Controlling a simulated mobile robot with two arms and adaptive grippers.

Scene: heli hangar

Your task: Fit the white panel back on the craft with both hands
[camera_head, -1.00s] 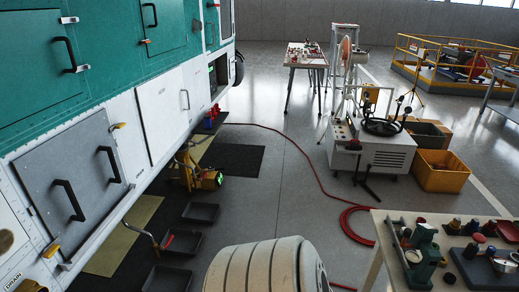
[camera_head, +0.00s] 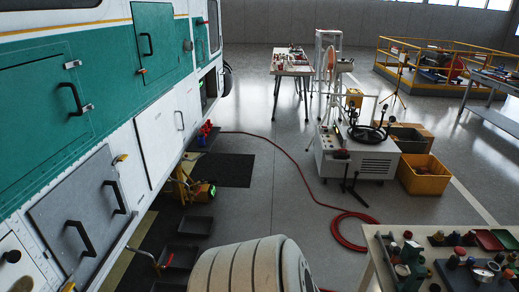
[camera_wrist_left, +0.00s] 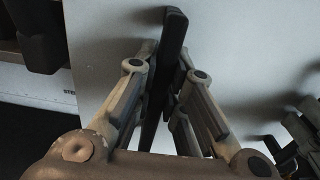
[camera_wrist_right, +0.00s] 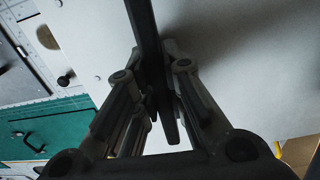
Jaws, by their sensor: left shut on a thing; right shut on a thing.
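The white panel fills much of the left wrist view (camera_wrist_left: 100,45) and the right wrist view (camera_wrist_right: 235,60). It bears black bar handles. My left gripper (camera_wrist_left: 163,100) is shut on one black handle (camera_wrist_left: 172,40). My right gripper (camera_wrist_right: 155,95) is shut on another black handle (camera_wrist_right: 143,25). Neither gripper shows in the head view, and I cannot make out the held panel there. The craft (camera_head: 105,60), green above and white below, stands along the left of the head view. Its green side (camera_wrist_right: 60,125) also shows beyond the panel in the right wrist view.
A yellow jack (camera_head: 190,190) and dark trays (camera_head: 194,225) lie beside the craft. A ribbed white drum (camera_head: 235,270) stands in front. A tool table (camera_head: 375,265), an equipment cart (camera_head: 365,165) and a yellow crate (camera_head: 428,177) are at right. A red hose (camera_head: 300,175) crosses the open floor.

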